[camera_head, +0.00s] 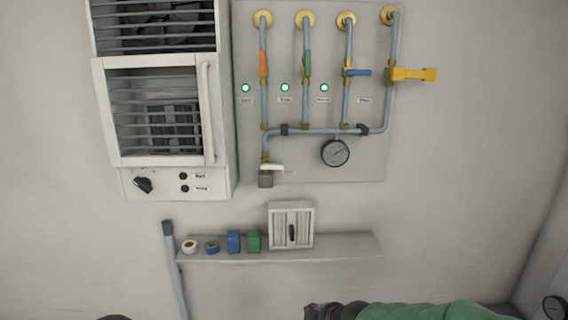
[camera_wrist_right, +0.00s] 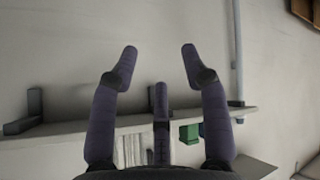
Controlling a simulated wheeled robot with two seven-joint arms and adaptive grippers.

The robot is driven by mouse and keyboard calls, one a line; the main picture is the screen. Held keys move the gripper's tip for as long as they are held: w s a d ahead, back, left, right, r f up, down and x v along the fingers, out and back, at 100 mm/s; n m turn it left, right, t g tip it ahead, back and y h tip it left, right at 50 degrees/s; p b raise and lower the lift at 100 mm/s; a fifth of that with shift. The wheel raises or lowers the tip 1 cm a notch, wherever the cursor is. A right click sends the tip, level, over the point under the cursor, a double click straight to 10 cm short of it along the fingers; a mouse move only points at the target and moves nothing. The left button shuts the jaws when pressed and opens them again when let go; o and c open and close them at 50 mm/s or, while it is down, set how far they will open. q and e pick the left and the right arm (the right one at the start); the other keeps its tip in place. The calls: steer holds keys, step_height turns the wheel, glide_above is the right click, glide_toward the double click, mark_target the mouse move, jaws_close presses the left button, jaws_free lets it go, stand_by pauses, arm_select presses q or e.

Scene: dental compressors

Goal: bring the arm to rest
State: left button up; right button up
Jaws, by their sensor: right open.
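My right gripper (camera_wrist_right: 158,66) shows in the right wrist view with its dark fingers spread apart. It is open and nothing is between its fingers.
In the head view, the wall shelf (camera_head: 345,246) holds tape rolls, blue and green boxes and a small white box (camera_head: 292,208). Above are a pipe panel (camera_head: 350,160) with coloured valve handles and a gauge (camera_head: 335,152), and a louvred white cabinet (camera_head: 145,180). A green rounded body (camera_head: 440,311) lies along the bottom edge.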

steer(key=s+f+m+g+b, duration=0.1)
steer(key=s+f+m, duration=0.15)
steer(key=f, duration=0.65)
steer(key=s+f+m+g+b, duration=0.15)
steer(key=s+f, duration=0.25)
steer(key=f, duration=0.5)
steer(key=s+d+f+m+g+b, duration=0.2)
steer(key=s+f+m, duration=0.7)
steer(key=s+f, duration=1.3)
step_height(320, 180, down, 2)
steer(key=g+b, duration=0.2)
steer(key=b, duration=0.2)
steer(key=shift+f+m, duration=0.2)
steer(key=shift+m, duration=0.2)
steer(key=shift+g, duration=0.25)
